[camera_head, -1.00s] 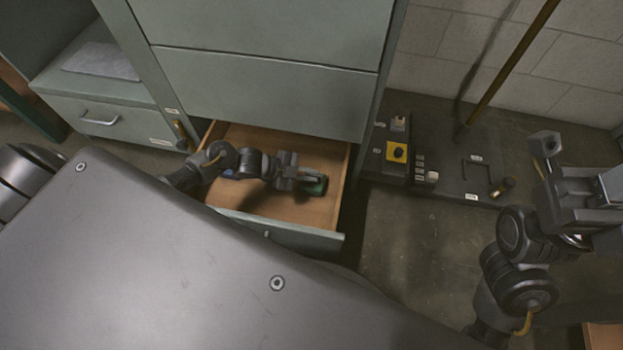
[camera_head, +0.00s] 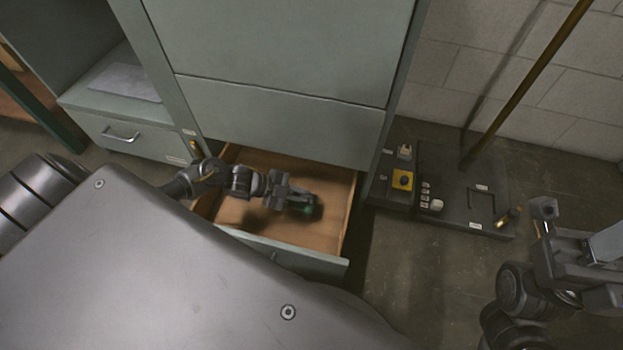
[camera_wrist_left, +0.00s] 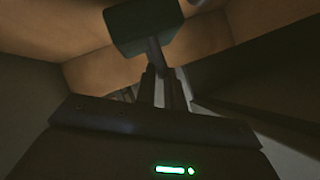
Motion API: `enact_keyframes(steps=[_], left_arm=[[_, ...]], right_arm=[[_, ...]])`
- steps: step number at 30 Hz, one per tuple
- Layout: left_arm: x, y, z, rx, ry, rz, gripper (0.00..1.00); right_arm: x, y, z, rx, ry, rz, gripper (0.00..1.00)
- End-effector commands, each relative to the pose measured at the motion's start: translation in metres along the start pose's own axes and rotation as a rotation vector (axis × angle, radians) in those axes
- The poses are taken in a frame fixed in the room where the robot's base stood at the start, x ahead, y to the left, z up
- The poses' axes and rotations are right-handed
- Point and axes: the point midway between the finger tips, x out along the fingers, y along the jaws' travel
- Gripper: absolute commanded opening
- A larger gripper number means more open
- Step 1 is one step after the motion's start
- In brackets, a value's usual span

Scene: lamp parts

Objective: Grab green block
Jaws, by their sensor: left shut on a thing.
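The green block (camera_head: 311,208) shows small and dark in the head view, inside the open wooden drawer (camera_head: 325,232). My left gripper (camera_head: 297,203) reaches into the drawer from the left and is at the block. In the left wrist view the dark green block (camera_wrist_left: 145,27) sits beyond the fingertips, with a narrow stem-like part running down between them. My left gripper (camera_wrist_left: 162,85) is shut on this part. Whether the block touches the drawer floor is unclear. My right gripper (camera_head: 575,232) is at the right edge, empty as far as it shows, partly cut off.
The drawer is pulled out under a grey-green cabinet (camera_head: 280,50); its front panel (camera_head: 290,258) and side walls surround the left gripper. A dark panel with a yellow switch box (camera_head: 402,180) lies to the right. A brown pole (camera_head: 525,85) leans there.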

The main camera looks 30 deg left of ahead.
Motion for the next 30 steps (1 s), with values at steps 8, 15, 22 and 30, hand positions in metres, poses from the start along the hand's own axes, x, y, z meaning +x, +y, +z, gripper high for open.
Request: enact_keyframes(steps=[8, 15, 22, 30], left_arm=[[-0.047, 0.013, 0.019, 0.002, 0.0, -0.003, 0.0], [-0.079, 0.024, 0.034, 0.002, 0.0, -0.004, 0.0], [-0.099, 0.032, 0.044, 0.002, 0.002, -0.004, 0.0], [-0.111, 0.035, 0.049, 0.004, 0.003, -0.004, 0.0]], right_arm=[[-0.001, 0.002, -0.001, -0.004, -0.03, 0.011, 0.36], [-0.003, 0.003, -0.002, -0.001, -0.048, 0.019, 0.36], [-0.005, 0.003, -0.004, 0.001, -0.058, 0.025, 0.36], [-0.006, 0.003, -0.004, 0.001, -0.063, 0.026, 0.36]])
